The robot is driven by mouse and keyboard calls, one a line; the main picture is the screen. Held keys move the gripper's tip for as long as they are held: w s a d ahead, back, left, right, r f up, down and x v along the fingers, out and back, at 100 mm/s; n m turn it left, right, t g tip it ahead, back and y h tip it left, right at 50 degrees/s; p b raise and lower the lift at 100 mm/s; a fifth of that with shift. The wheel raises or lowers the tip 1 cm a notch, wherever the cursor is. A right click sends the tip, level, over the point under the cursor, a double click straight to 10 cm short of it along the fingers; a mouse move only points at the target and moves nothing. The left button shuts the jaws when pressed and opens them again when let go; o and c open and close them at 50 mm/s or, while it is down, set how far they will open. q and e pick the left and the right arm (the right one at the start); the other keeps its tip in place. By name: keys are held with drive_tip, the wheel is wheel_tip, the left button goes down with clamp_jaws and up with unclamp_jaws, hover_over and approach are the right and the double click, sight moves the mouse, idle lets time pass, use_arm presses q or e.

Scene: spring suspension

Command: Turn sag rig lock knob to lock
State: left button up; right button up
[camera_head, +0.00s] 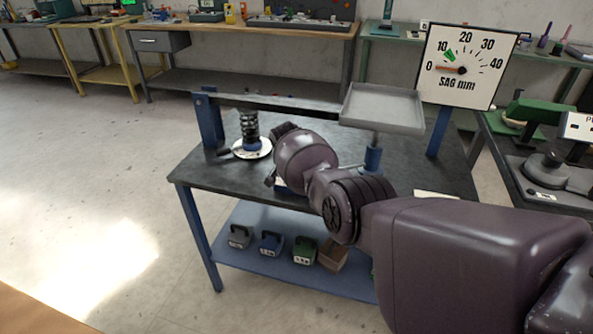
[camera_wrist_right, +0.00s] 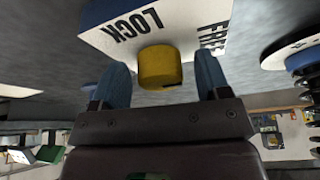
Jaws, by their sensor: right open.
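The yellow lock knob (camera_wrist_right: 160,67) stands out from a white panel (camera_wrist_right: 105,38) marked LOCK and FREE in the right wrist view. My right gripper (camera_wrist_right: 161,60) is open, with one blue finger on each side of the knob. Gaps show between the fingers and the knob. I cannot tell for sure which label the knob points to. In the head view my right arm (camera_head: 306,160) reaches over the sag rig table (camera_head: 215,170) and hides the knob and the fingertips. My left gripper is not in view.
A coil spring (camera_head: 249,128) stands on the rig left of my arm. A grey tray (camera_head: 382,108) and the SAG mm dial (camera_head: 464,66), its needle near 0, are to the right.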

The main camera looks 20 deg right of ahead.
drive_tip(key=c, duration=0.9)
